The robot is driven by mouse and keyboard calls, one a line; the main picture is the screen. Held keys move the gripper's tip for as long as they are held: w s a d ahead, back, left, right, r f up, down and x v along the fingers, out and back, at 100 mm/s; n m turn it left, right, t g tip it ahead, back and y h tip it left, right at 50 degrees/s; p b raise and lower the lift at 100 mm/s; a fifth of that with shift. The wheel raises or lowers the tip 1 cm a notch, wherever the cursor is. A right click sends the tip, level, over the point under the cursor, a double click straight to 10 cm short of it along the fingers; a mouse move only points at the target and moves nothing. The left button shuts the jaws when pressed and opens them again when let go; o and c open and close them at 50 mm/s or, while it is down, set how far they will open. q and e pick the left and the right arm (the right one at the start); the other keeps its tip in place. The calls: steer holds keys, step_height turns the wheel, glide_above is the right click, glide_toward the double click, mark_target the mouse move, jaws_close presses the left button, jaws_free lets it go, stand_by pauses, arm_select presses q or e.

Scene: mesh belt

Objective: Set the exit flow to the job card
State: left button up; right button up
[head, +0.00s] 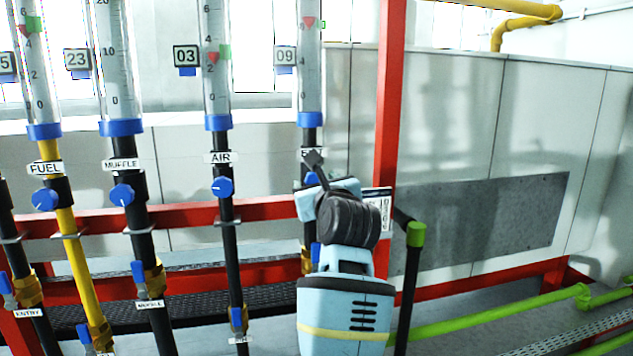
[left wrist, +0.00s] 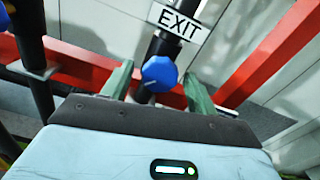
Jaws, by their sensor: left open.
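The exit flow tube (head: 310,75) is the rightmost clear tube in the head view, with a red pointer and a green marker near its top. Its EXIT label (left wrist: 180,22) is clear in the left wrist view and mostly hidden in the head view. The blue exit knob (left wrist: 159,72) sits below the label. My left gripper (head: 314,166) is at this knob. In the left wrist view, its two fingers stand open, one on each side of the knob, with gaps visible. A white card (head: 385,202) on the red post is partly hidden by my arm and unreadable.
The AIR (head: 221,158), MUFFLE (head: 122,164) and FUEL (head: 45,168) lines stand to the left with their own blue knobs. A red post (head: 388,100) rises close right of the exit line. A green-capped black pipe (head: 415,235) stands right of my arm.

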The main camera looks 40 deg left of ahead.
arm_select(q)
steer(key=shift+w+a, duration=0.25)
steer(key=shift+a, duration=0.1)
arm_select(e)
steer(key=shift+w+a, duration=0.1)
steer(key=shift+w, duration=0.25)
arm_select(q)
steer(key=shift+s+r, duration=0.1)
arm_select(e)
steer(key=shift+s, duration=0.1)
